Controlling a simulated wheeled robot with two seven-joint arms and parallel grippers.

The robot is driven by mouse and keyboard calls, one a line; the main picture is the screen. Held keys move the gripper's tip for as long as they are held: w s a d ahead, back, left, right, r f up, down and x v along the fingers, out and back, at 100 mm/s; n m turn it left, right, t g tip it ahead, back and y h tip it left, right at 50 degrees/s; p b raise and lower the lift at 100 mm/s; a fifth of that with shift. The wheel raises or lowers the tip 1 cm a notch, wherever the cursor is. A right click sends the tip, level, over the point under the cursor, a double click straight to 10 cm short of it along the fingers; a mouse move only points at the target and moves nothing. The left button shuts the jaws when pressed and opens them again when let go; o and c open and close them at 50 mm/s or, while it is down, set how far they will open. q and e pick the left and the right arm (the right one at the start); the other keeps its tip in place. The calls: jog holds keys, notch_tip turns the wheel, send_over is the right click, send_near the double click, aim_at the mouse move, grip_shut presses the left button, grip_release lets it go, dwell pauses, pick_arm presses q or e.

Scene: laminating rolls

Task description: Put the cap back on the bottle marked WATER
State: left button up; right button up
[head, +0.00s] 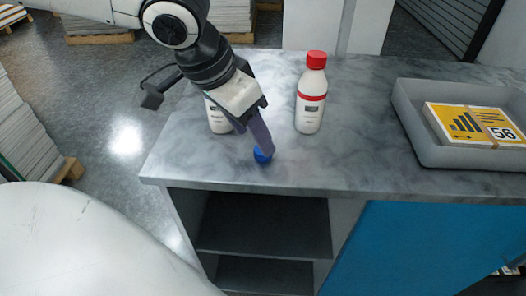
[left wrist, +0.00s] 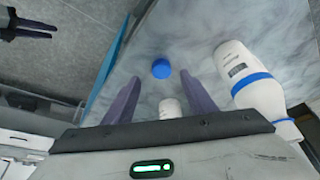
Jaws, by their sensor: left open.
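The blue cap (head: 263,156) lies on the grey marbled counter near its front edge. My left gripper (head: 262,143) points down at it from above. In the left wrist view the blue cap (left wrist: 161,68) shows between the two open purple fingers, with a gap on each side. A white bottle (head: 217,117) stands behind the gripper in the head view, its top hidden by my arm. The left wrist view shows a white bottle with a blue band (left wrist: 255,90) beside one finger. No label is legible as WATER. My right gripper (left wrist: 28,28) is partly seen at the upper left.
A white bottle with a red cap and red band (head: 310,95) stands right of the gripper. A grey tray (head: 408,120) holding a yellow-and-white pack (head: 475,124) is at the right. A small white object (left wrist: 170,107) is partly hidden by the gripper's body. The front middle counter is clear.

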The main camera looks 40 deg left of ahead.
aim_at(258, 155)
pick_arm(q)
jog(key=x, duration=0.2)
jog(key=b+x, duration=0.1)
jog(key=x, duration=0.2)
jog(key=shift+w, duration=0.25)
jog(key=c, duration=1.1)
